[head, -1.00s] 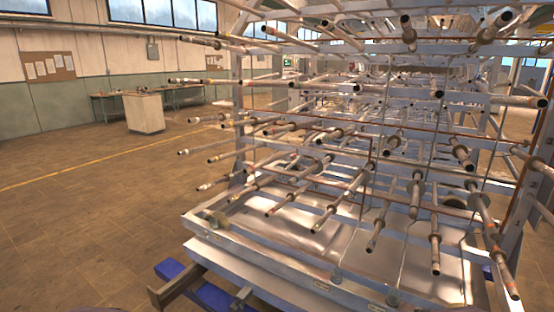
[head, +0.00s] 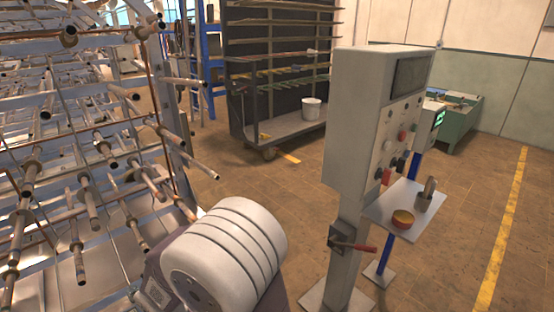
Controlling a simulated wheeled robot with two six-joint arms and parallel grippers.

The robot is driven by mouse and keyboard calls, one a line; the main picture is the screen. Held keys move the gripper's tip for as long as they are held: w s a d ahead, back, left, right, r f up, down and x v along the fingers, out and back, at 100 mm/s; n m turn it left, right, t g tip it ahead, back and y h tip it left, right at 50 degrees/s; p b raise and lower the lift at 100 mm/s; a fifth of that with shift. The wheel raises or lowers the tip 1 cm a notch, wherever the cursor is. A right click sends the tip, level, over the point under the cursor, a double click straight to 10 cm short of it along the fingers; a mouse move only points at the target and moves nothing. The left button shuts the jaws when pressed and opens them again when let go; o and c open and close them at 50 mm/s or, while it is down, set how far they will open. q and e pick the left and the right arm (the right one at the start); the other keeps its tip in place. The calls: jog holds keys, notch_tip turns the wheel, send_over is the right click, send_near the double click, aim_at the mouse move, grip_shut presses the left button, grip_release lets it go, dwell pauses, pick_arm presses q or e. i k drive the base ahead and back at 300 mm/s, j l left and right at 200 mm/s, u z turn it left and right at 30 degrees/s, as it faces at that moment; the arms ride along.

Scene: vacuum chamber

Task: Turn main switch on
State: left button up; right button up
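A grey control cabinet (head: 360,125) stands on a post right of centre in the head view. Its angled front carries a dark screen (head: 411,74), several knobs and buttons, and a red switch (head: 385,176) low on the panel. A lever with a red handle (head: 362,248) sticks out to the right from a small box (head: 338,240) on the post. I cannot tell which of these is the main switch, or its on or off position. Neither of my grippers is in view.
A metal rack with many rods (head: 90,180) fills the left. A small shelf (head: 400,212) beside the post holds a round tin (head: 402,219) and a metal cup (head: 425,197). A dark wheeled shelf (head: 283,80) stands behind. Floor is free at right.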

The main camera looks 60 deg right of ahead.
aim_at(385, 175)
jog(key=z, duration=3)
